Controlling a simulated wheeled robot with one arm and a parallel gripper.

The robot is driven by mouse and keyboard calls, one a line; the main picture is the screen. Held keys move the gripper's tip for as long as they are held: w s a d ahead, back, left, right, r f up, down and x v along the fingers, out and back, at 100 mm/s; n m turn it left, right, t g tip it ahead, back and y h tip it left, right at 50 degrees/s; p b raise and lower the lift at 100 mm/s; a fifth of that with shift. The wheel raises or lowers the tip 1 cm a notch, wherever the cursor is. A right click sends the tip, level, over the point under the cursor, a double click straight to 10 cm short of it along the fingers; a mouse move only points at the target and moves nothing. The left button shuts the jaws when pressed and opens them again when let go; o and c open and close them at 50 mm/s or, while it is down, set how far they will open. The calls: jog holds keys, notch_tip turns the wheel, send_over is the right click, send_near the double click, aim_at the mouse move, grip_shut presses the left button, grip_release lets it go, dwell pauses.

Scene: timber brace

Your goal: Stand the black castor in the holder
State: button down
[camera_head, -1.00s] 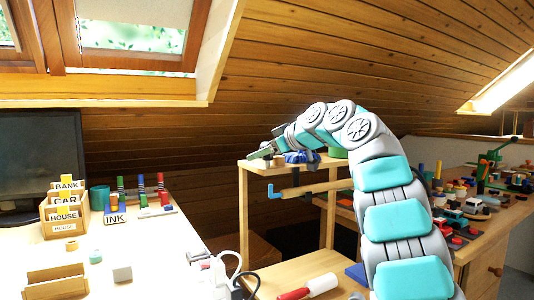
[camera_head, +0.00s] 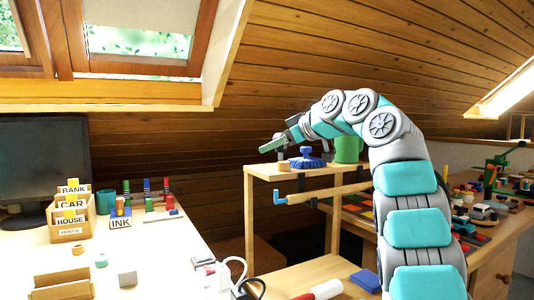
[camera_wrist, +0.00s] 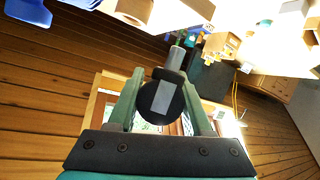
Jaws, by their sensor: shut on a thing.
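My gripper (camera_head: 268,147) is above the left end of the wooden shelf. In the wrist view my gripper (camera_wrist: 161,82) is shut on the black castor (camera_wrist: 149,102), a dark round wheel with a grey stem (camera_wrist: 176,58) pointing away from the palm. The castor cannot be made out in the head view. A small round wooden piece (camera_head: 283,166) sits on the shelf below my gripper. It may be the holder, but I cannot tell for sure. A wooden piece with an opening (camera_wrist: 130,10) shows at the top of the wrist view.
The shelf (camera_head: 262,175) also carries a blue knobbed object (camera_head: 307,158) and a green cup (camera_head: 347,148). The left desk (camera_head: 160,250) holds labelled boxes and blocks. The right bench is crowded with toys.

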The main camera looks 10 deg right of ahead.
jog(key=s+d+r+b, duration=0.1)
jog(key=s+d+b, duration=0.3)
jog(key=s, duration=0.7)
jog(key=shift+s+d, duration=0.2)
jog(key=shift+d, duration=0.9)
jog(key=shift+m+t+h, duration=0.6)
jog(key=shift+m+h, duration=0.2)
jog(key=shift+h, duration=0.1)
jog(key=shift+w+d+f, duration=0.35)
jog(key=shift+w+d, duration=0.4)
jog(key=shift+d, duration=0.1)
jog(key=shift+w+d+f, duration=0.3)
jog(key=shift+w+d, duration=0.45)
jog(key=shift+d, duration=0.1)
jog(key=shift+w+d, duration=0.15)
